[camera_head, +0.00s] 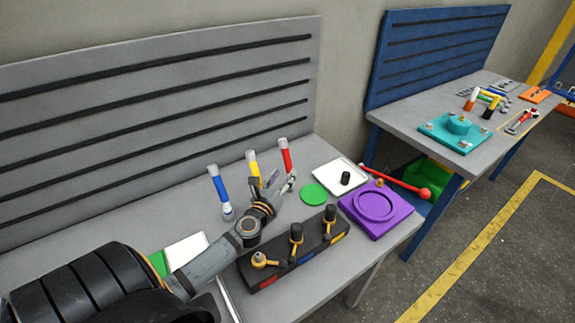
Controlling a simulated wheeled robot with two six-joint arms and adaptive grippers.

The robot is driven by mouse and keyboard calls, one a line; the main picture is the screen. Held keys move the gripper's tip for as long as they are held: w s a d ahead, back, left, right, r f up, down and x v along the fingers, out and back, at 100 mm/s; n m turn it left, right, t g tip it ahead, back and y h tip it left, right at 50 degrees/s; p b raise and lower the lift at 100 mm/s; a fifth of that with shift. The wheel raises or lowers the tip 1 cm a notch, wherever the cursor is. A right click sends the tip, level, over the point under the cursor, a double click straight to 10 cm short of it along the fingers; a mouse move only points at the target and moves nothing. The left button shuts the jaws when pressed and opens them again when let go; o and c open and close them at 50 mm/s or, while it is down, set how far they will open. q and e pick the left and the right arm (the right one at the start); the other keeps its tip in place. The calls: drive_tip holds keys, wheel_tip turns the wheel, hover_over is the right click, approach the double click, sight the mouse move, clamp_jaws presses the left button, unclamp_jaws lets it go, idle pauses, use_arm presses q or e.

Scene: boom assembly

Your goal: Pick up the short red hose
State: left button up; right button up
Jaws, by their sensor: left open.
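The short red hose (286,158) stands upright near the back of the grey table, with a pale end at its top. It is the rightmost of three upright coloured hoses, beside a yellow one (253,165) and a blue one (218,187). My left gripper (272,183) is open, its fingers spread just in front of the yellow and red hoses. One finger overlaps the area below the red hose, so its lower end is partly hidden. I cannot tell whether they touch. My right gripper is not in view.
A black block (293,262) with several upright fittings stands in front of my left wrist. A purple plate (377,208), a green disc (314,194) and a white tray (335,172) lie to the right. A slotted grey panel (160,110) rises behind the table.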

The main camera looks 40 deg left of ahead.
sight(287, 169)
use_arm(q)
drive_tip(key=p+x, duration=0.1)
drive_tip(key=x, duration=0.4)
drive_tip(key=shift+w+f, duration=0.15)
drive_tip(key=shift+w, duration=0.1)
drive_tip(key=shift+s, duration=0.1)
drive_tip(key=shift+c, duration=0.4)
clamp_jaws()
